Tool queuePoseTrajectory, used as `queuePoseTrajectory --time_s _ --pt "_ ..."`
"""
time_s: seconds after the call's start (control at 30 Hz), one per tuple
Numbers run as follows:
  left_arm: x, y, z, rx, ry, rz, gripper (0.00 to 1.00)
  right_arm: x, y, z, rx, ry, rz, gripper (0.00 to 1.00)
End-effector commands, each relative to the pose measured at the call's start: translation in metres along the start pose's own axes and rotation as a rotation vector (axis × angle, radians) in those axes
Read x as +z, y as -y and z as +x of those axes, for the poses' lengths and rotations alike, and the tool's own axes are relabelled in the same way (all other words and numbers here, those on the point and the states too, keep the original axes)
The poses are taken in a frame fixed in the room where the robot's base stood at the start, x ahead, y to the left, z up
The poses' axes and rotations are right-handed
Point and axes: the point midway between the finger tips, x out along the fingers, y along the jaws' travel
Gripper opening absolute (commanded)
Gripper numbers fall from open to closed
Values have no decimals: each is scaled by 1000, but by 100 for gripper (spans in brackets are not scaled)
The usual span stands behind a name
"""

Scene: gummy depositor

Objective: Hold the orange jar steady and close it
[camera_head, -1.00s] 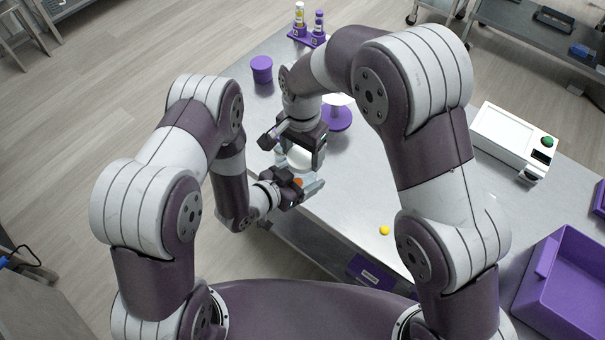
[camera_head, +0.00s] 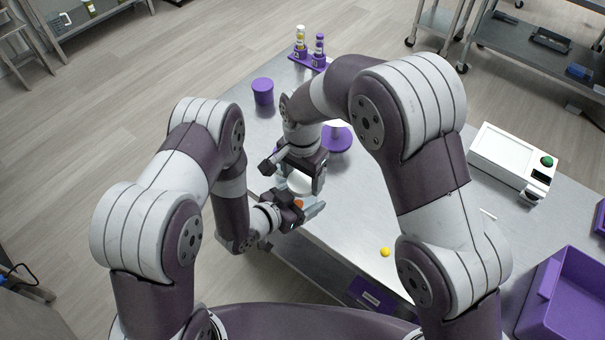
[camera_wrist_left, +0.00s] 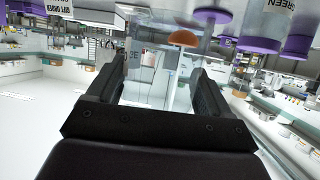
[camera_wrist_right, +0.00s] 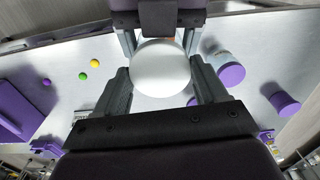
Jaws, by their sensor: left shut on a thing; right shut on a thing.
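The orange jar is a clear jar (camera_wrist_left: 150,72) with an orange gummy (camera_wrist_left: 183,38) inside, seen in the left wrist view. My left gripper (camera_head: 312,207) is shut on the jar's side. A round white lid (camera_wrist_right: 160,68) fills the space between the fingers of my right gripper (camera_wrist_right: 160,82). In the head view the lid (camera_head: 300,182) is directly above the left gripper, with the right gripper's fingers around it from above. I cannot tell whether the lid is fully seated, as the rim is hidden.
A purple cylinder (camera_head: 263,92) and a purple rack with small bottles (camera_head: 308,60) stand at the table's far end. A purple stand (camera_head: 338,139) is close behind my right gripper. A yellow gummy (camera_head: 385,252), a white device (camera_head: 513,160) and a purple bin (camera_head: 570,285) are to the right.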

Motion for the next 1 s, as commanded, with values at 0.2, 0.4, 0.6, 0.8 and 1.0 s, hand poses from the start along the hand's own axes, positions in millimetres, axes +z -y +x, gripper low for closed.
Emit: queuePoseTrajectory --time_s 0.2,0.4,0.6,0.8,1.0 --pt "0 0 0 0 0 0 25 0 0 12 0 0 0 39" --pt "0 0 0 0 0 0 25 0 0 12 0 0 0 39" --pt "0 0 0 0 0 0 25 0 0 12 0 0 0 39" --pt "0 0 0 0 0 0 25 0 0 14 0 0 0 39" --pt "0 0 0 0 0 0 25 0 0 18 1 1 0 39"
